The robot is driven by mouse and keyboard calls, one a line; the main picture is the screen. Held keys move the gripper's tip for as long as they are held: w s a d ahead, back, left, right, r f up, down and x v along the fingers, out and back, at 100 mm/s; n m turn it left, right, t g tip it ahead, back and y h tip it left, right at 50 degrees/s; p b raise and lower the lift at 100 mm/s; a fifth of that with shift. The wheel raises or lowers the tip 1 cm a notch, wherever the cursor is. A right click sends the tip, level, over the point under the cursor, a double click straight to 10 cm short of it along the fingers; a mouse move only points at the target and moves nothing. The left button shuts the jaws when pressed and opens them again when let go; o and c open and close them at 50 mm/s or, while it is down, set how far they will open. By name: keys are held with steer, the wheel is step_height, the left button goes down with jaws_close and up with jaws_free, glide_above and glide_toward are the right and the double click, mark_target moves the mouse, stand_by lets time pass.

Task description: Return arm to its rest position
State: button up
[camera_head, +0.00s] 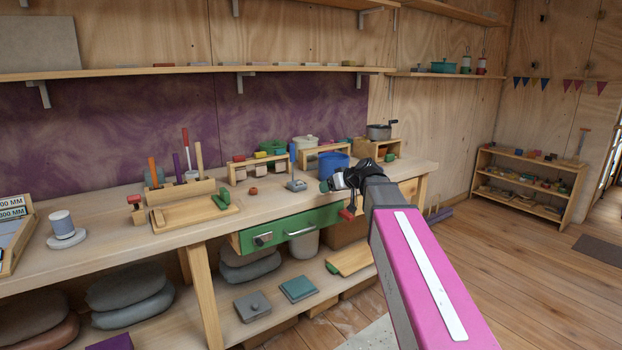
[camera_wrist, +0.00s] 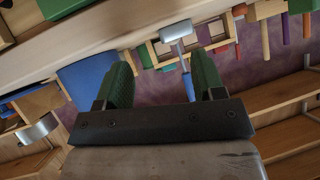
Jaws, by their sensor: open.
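My gripper (camera_head: 343,190) is at the end of my pink arm, in front of the workbench (camera_head: 175,235) near its right part. It is small and partly hidden by my wrist in the head view. In the wrist view my gripper (camera_wrist: 163,78) has two green-padded fingers spread apart with a clear gap. A pale-headed tool with a blue handle (camera_wrist: 176,30) shows in line with the gap, apparently beyond the fingers. Nothing is seen clamped between them.
A blue pot (camera_head: 334,166) stands on the bench behind my gripper. A green drawer (camera_head: 285,232) in the bench front sits below and left of it. A low shelf (camera_head: 520,200) stands at the right wall. The wooden floor between is clear.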

steer(key=s+d+f+m+g+h, duration=0.2)
steer(key=s+f, duration=0.5)
steer(key=f, duration=0.4)
steer(key=s+d+f+m+g+h, duration=0.2)
steer(key=s+d+f, duration=0.4)
steer(key=f, duration=0.5)
steer(key=s+d+f+m+g+h, duration=0.3)
steer(key=s+d+f+h, duration=0.1)
steer(key=s+f, duration=0.6)
steer(key=shift+d+f+g+h, duration=0.15)
steer(key=shift+f+g+h, duration=0.2)
steer(key=shift+f, duration=0.2)
